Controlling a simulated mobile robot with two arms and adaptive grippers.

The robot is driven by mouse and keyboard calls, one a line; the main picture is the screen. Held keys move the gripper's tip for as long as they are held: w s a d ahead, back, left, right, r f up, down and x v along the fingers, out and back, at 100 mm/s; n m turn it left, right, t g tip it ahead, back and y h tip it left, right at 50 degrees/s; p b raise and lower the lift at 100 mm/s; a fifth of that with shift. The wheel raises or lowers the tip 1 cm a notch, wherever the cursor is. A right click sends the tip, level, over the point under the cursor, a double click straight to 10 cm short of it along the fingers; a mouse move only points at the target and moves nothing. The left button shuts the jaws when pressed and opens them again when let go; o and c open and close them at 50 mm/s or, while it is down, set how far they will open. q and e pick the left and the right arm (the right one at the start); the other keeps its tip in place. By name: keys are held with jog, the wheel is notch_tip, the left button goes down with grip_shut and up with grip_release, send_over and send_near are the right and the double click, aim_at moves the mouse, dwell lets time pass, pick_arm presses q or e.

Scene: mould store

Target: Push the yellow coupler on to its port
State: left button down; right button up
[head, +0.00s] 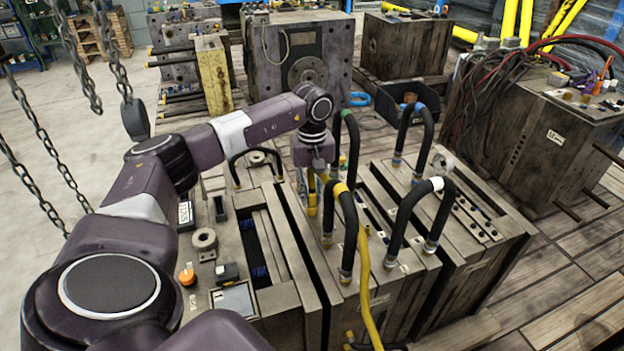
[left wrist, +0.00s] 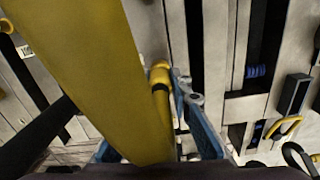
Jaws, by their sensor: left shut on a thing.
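My left gripper (head: 314,168) points down over the middle of the mould. It is shut on the yellow coupler (head: 312,197), which shows partly below it. In the left wrist view the yellow coupler (left wrist: 161,96), with a black band, lies by the blue right finger of my left gripper (left wrist: 166,82). The thick yellow hose (head: 364,280) runs from the gripper down the mould's front. It covers much of the left wrist view (left wrist: 95,70) and hides most of the other finger. I cannot make out the port or whether the coupler touches it. My right gripper is out of view.
Black looped hoses stand close to the gripper: one with a yellow band (head: 348,222), one with a green band (head: 353,150), and one with a white band (head: 399,222). Chains (head: 38,135) hang at the left. Another mould block (head: 540,140) stands at the right.

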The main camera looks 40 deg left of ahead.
pick_arm(q)
jog(key=c, duration=1.7)
grip_release()
jog(key=shift+r, duration=0.1)
notch_tip(320, 180, up, 12)
jog(key=shift+f, duration=0.1)
